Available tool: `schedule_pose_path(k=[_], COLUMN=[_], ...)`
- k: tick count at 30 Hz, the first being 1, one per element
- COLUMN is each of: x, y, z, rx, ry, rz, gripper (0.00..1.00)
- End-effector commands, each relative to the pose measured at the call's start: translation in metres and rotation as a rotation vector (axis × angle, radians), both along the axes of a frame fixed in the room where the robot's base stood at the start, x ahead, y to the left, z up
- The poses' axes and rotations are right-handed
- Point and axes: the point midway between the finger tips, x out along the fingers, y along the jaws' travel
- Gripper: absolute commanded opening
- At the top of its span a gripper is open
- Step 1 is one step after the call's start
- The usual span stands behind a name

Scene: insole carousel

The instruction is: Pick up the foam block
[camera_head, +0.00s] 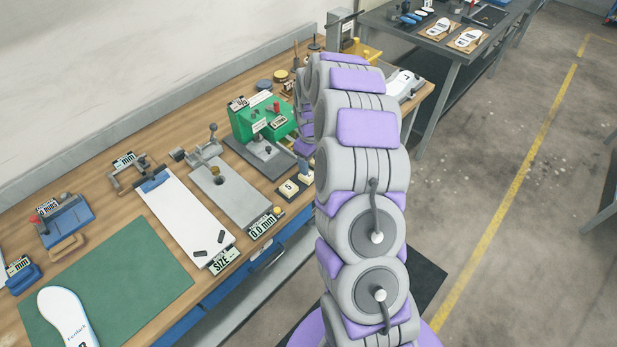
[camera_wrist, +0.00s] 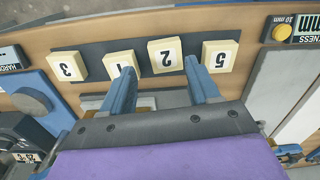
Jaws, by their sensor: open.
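Cream numbered blocks, which look like foam, sit in a row on a dark strip in the wrist view: block 3 (camera_wrist: 66,65), block 1 (camera_wrist: 119,62), block 2 (camera_wrist: 165,56) and block 5 (camera_wrist: 221,54). My gripper (camera_wrist: 157,66) is open and empty, with its blue fingers pointing at the row. The left finger overlaps block 1, and the right finger lies between blocks 2 and 5. Block 2 is between the fingertips in the picture; contact cannot be told.
A green machine (camera_head: 262,117) stands behind the blocks on the wooden bench. A grey plate (camera_head: 232,195), a white board (camera_head: 185,215) and a green mat (camera_head: 110,285) lie left of them. A yellow button (camera_wrist: 281,32) is at the right in the wrist view. Open floor lies right.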

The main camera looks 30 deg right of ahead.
Motion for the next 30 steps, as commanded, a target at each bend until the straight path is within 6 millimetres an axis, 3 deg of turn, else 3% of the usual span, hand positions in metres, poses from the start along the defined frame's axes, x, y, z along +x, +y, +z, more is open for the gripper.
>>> schedule_pose_path(k=[5, 12, 20, 30], x=[0.001, 0.003, 0.004, 0.004], y=[0.003, 0.005, 0.005, 0.005], z=[-0.014, -0.049, -0.052, -0.052], rx=[0.001, 0.003, 0.002, 0.001], ry=[0.004, 0.006, 0.001, 0.002], rz=[0.001, 0.000, 0.000, 0.000], gripper=[0.61, 0.61, 0.61, 0.30])
